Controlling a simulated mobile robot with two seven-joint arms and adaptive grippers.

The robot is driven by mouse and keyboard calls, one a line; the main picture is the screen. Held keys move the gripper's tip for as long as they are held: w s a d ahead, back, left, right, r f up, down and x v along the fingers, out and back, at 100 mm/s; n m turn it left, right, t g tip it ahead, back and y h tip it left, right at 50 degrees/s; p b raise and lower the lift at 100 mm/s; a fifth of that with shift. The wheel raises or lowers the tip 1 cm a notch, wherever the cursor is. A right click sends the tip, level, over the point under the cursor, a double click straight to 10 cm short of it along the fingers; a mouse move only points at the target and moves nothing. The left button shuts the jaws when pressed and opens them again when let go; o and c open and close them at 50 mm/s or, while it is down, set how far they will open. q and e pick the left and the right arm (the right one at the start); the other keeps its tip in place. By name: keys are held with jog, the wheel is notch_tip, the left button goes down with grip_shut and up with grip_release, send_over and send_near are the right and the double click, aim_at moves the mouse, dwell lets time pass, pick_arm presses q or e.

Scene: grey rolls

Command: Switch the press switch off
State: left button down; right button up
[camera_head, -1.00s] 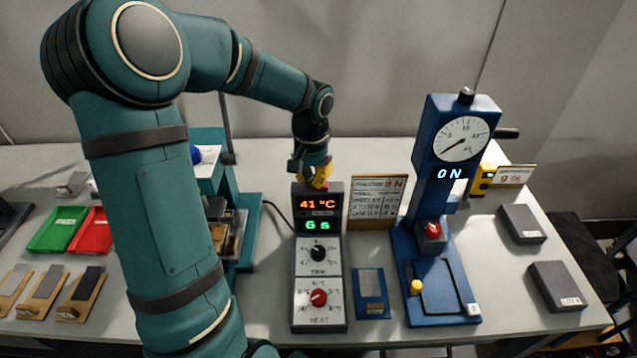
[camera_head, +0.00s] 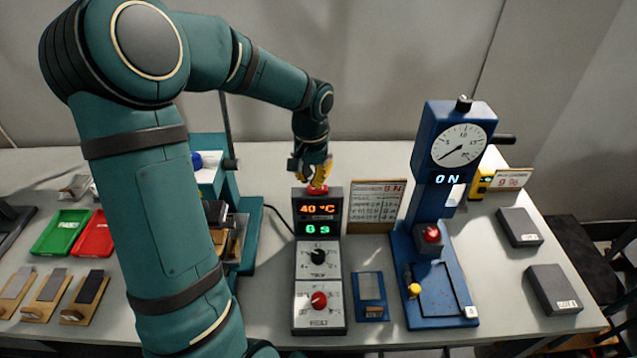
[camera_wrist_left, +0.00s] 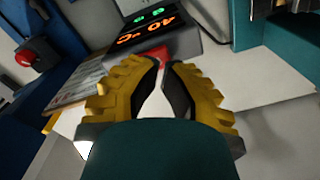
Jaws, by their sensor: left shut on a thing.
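The blue press (camera_head: 455,130) stands right of centre with a round dial and a lit "ON" display (camera_head: 447,179). A red button (camera_head: 431,233) sits on its lower front; it also shows in the left wrist view (camera_wrist_left: 27,57). My left gripper (camera_head: 318,181) is away from the press, above the back of the dark control box (camera_head: 318,265). Its yellow fingers are closed in around a red knob (camera_head: 318,190) at the box's top, partly hidden by the fingertips; the knob also shows in the left wrist view (camera_wrist_left: 152,54). My right gripper is out of view.
A paper sign (camera_head: 376,205) stands between the control box and the press. A small blue plate (camera_head: 371,295) lies in front of it. Grey blocks (camera_head: 520,227) lie at the right. Green (camera_head: 60,232) and red (camera_head: 93,235) trays lie at the left.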

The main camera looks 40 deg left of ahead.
aim_at(312, 188)
pick_arm(q)
jog(key=shift+r+p, duration=1.55)
jog(key=shift+r, duration=0.75)
jog(key=shift+f, duration=0.1)
